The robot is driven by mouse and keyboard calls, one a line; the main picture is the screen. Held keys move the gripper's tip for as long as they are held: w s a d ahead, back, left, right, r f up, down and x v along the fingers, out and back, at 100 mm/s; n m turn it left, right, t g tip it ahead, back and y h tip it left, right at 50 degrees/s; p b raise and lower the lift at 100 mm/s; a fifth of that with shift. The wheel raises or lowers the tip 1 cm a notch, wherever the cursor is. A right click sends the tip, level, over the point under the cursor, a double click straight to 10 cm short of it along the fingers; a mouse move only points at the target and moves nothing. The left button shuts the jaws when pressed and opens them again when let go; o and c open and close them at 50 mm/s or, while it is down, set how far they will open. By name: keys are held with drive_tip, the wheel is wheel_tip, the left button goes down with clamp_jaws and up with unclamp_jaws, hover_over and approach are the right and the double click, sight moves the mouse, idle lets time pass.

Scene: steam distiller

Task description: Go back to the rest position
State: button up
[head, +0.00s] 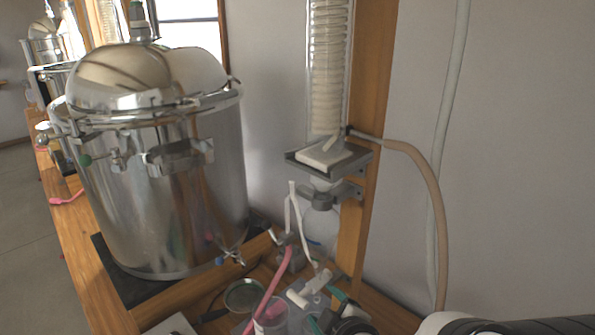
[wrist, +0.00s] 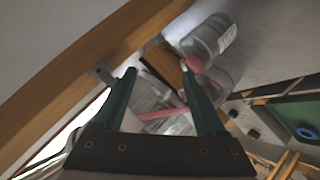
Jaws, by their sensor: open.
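My gripper (wrist: 158,73) shows in the wrist view as two dark green fingers on a black mount. The fingers are spread apart, and I see nothing clamped between them. Beyond and between them are a clear container (wrist: 148,98) and a pink tube (wrist: 162,112), at a distance I cannot judge. In the head view, teal finger-like pieces and a black part at the bottom centre look like my gripper, low beside the pink hose (head: 269,291) and a clear cup (head: 271,318). A pale part of my arm shows at the bottom right.
A large steel still (head: 165,190) stands on the wooden bench (head: 75,232) at left. A glass condenser column (head: 327,75) is mounted on a wooden post (head: 367,100). A tan hose (head: 425,170) hangs right of it.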

drive_tip(key=s+d+m+g+h, duration=0.2)
drive_tip(key=s+d+m+g, duration=0.15)
drive_tip(key=s+m, duration=0.35)
drive_tip(key=s+d+m+g+h, duration=0.15)
drive_tip(key=s+m+g, duration=0.3)
drive_tip(key=s, duration=0.45)
drive_tip(key=s+a+r+m+g+y, duration=0.2)
drive_tip(key=s+m, duration=0.4)
drive_tip(key=s, duration=0.4)
drive_tip(key=shift+s+a+r+g, duration=0.2)
drive_tip(key=shift+a+r+g, duration=0.3)
drive_tip(key=shift+a, duration=0.05)
drive_tip(key=shift+m, duration=0.25)
